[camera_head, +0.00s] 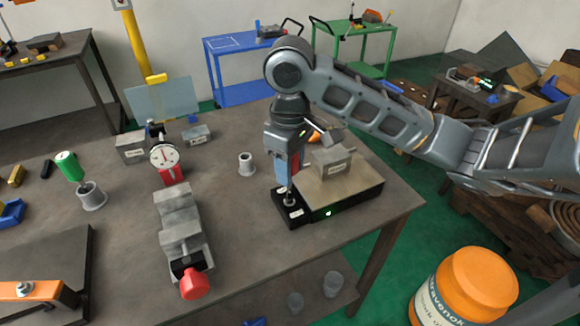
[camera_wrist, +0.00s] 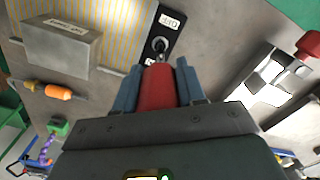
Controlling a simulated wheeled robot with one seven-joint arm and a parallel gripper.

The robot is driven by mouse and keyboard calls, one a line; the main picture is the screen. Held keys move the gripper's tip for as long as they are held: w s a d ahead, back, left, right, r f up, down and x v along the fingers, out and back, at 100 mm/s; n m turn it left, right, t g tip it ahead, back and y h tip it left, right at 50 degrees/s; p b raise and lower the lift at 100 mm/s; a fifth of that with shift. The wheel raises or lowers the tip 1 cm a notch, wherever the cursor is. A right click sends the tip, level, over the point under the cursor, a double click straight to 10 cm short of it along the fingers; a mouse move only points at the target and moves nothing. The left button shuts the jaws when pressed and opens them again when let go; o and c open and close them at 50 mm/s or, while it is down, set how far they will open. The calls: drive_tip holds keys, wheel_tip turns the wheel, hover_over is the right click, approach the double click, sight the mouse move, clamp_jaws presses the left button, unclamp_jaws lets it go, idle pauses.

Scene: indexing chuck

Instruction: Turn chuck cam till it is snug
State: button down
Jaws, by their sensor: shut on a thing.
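A black block (camera_head: 283,209) stands at the front left corner of a beige-topped fixture (camera_head: 350,185), with a small metal fitting and a white label on top. In the wrist view the block (camera_wrist: 153,33) shows the fitting, apparently the chuck cam (camera_wrist: 160,46). My gripper (camera_head: 287,178) points down over the block. In the wrist view its two blue-grey fingers (camera_wrist: 157,85) are shut on a red handle (camera_wrist: 158,90). A short metal shaft extends from the handle to the fitting. I cannot tell how far it is seated or how the cam is turned.
A grey labelled block (camera_head: 334,163) stands on the fixture's plate, close behind my gripper. A vise (camera_head: 180,225) with a red knob, a dial gauge (camera_head: 165,158) and a grey cup (camera_head: 246,163) stand to the left. The bench between cup and vise is clear.

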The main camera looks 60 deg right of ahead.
drive_tip(key=shift+r, duration=0.45)
drive_tip(key=shift+r, duration=2.5)
